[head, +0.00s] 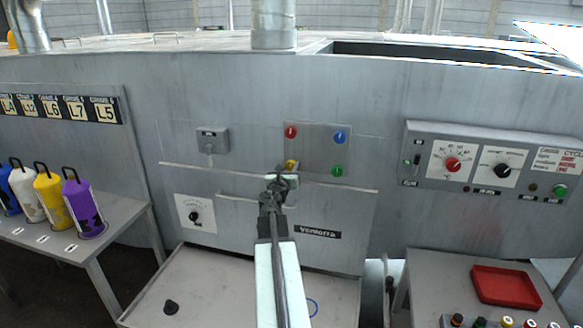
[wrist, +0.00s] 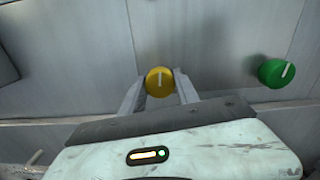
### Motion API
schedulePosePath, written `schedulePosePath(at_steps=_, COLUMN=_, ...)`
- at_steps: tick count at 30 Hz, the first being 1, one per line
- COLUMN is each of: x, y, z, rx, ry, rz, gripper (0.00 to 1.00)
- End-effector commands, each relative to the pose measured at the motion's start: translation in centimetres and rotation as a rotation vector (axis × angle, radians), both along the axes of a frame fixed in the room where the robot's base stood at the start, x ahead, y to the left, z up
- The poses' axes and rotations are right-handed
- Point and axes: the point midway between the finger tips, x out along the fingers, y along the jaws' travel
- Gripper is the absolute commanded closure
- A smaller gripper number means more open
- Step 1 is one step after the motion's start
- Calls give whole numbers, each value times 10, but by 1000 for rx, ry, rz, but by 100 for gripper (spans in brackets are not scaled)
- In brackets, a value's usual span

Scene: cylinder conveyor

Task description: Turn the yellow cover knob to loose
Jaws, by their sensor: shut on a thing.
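The yellow cover knob (wrist: 159,80) sits between my gripper's two fingers (wrist: 160,92) in the wrist view. Its white mark points straight up in that view. My gripper is shut on the knob, with a finger at its left and right sides. In the head view, only a small part of the yellow knob (head: 291,165) shows above my gripper (head: 284,178); my arm hides the rest. The knob is at the lower left of a square cover panel (head: 318,150) on the grey machine wall.
A red knob (head: 291,132), a blue knob (head: 340,137) and a green knob (head: 338,170) sit at the panel's other corners. A control box (head: 480,165) is to the right. Coloured canisters (head: 84,208) stand on a table at left. A red tray (head: 505,287) lies on the right table.

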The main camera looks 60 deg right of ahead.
Motion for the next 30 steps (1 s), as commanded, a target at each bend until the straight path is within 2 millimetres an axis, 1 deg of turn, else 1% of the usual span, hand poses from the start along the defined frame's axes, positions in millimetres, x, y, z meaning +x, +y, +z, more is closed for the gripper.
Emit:
schedulePosePath(at_steps=1, x=3, y=2, z=0, rx=0, ry=-1, rz=7, gripper=100)
schedulePosePath(at_steps=8, x=3, y=2, z=0, rx=1, ry=-2, rz=7, gripper=100)
schedulePosePath(at_steps=9, x=3, y=2, z=0, rx=1, ry=-2, rz=7, gripper=52)
schedulePosePath(at_steps=10, x=2, y=1, z=0, rx=1, ry=-2, rz=7, gripper=43)
schedulePosePath(at_steps=11, x=2, y=1, z=0, rx=0, ry=-2, rz=6, gripper=41)
schedulePosePath(at_steps=19, x=1, y=0, z=0, rx=1, ry=-1, rz=2, gripper=41)
schedulePosePath(at_steps=22, x=-1, y=4, z=0, rx=1, ry=-1, rz=2, gripper=41)
schedulePosePath(at_steps=26, x=-7, y=20, z=0, rx=1, ry=-1, rz=2, gripper=41)
schedulePosePath(at_steps=30, x=-14, y=48, z=0, rx=0, ry=-1, rz=4, gripper=41)
